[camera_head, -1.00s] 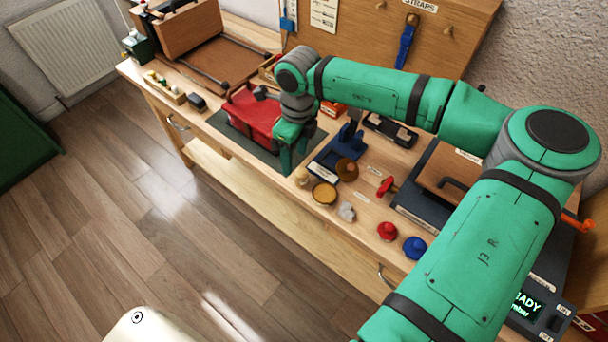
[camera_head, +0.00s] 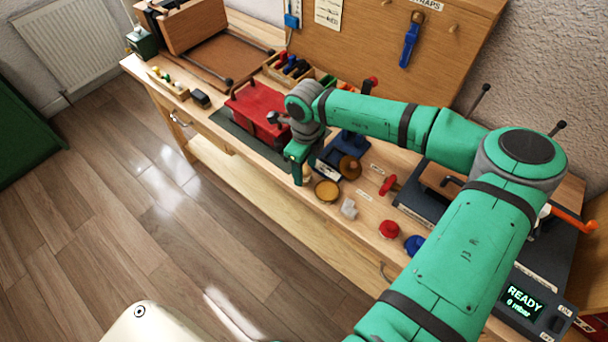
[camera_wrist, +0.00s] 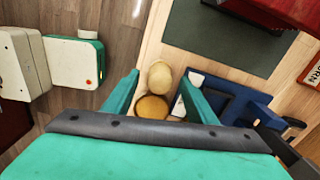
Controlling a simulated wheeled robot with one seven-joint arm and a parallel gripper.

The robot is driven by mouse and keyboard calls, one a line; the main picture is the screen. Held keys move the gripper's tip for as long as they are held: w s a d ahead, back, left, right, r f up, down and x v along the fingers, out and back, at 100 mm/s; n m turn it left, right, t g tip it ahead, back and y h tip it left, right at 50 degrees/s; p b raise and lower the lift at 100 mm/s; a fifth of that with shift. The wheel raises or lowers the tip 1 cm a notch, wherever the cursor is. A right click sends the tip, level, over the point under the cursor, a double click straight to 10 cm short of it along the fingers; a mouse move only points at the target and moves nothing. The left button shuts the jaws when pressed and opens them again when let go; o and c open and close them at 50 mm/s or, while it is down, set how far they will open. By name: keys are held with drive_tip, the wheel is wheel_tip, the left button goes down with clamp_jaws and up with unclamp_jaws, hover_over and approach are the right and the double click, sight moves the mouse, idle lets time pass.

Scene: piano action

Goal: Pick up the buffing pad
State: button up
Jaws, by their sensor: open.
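My gripper (camera_head: 298,177) is open over the front edge of the workbench. In the wrist view its two green fingers (camera_wrist: 161,78) stand apart with nothing held. A cream, rounded, two-lobed piece (camera_wrist: 160,74), which looks like the buffing pad, lies in the gap between the fingertips; I cannot tell the height between them. In the head view it shows (camera_head: 308,173) just right of the fingers, partly hidden. A round tan disc (camera_wrist: 152,106) lies close beside it, also visible in the head view (camera_head: 327,191).
A blue stand (camera_head: 348,143) and brown round piece (camera_head: 349,167) are close behind. A red case (camera_head: 259,110) on a dark mat is to the left. A whitish lump (camera_head: 349,208), red knob (camera_head: 389,229) and blue knob (camera_head: 414,244) lie to the right along the edge.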

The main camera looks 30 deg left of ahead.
drive_tip(key=shift+f, duration=0.85)
drive_tip(key=shift+w, duration=0.1)
drive_tip(key=c, duration=1.2)
drive_tip(key=shift+c, duration=0.2)
